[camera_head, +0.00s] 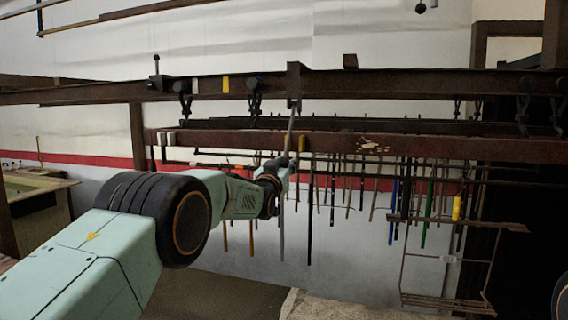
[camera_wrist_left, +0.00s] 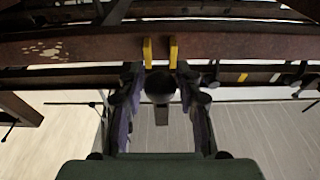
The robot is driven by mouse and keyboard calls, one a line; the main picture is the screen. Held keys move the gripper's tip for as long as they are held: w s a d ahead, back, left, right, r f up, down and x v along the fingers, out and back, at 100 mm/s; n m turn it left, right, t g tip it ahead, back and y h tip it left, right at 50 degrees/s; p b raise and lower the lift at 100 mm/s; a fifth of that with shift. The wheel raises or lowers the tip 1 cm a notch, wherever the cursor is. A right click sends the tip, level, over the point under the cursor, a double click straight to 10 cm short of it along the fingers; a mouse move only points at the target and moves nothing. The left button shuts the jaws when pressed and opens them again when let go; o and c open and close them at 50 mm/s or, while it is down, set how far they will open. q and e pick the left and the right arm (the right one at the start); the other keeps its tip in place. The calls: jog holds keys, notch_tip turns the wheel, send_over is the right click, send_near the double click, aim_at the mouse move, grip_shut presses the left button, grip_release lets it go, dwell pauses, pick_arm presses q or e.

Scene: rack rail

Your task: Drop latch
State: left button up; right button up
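My left gripper (camera_head: 285,165) is raised in front of the lower brown rail (camera_head: 220,140) in the head view. In the left wrist view its dark fingers (camera_wrist_left: 162,95) stand apart on both sides of a dark round knob (camera_wrist_left: 160,86), with no clear contact. Two yellow tabs (camera_wrist_left: 160,52) show beyond them, in front of the rail, with a gap between. A thin grey bar (camera_head: 291,128) slants down from the upper rail (camera_head: 400,83) to the gripper. I cannot tell which part is the latch. My right gripper is not in view.
Several thin rods hang below the rails, close to my left gripper. A wire rack (camera_head: 445,300) hangs at the right. A bench (camera_head: 35,185) stands far left.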

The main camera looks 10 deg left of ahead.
pick_arm(q)
jog(key=shift+o, duration=1.4)
jog(key=shift+r, duration=0.15)
jog(key=shift+o, duration=0.9)
jog(key=shift+s+a+b, duration=0.15)
jog(key=shift+s+b, duration=1.8)
jog(key=shift+s, duration=1.6)
jog(key=shift+r, duration=0.1)
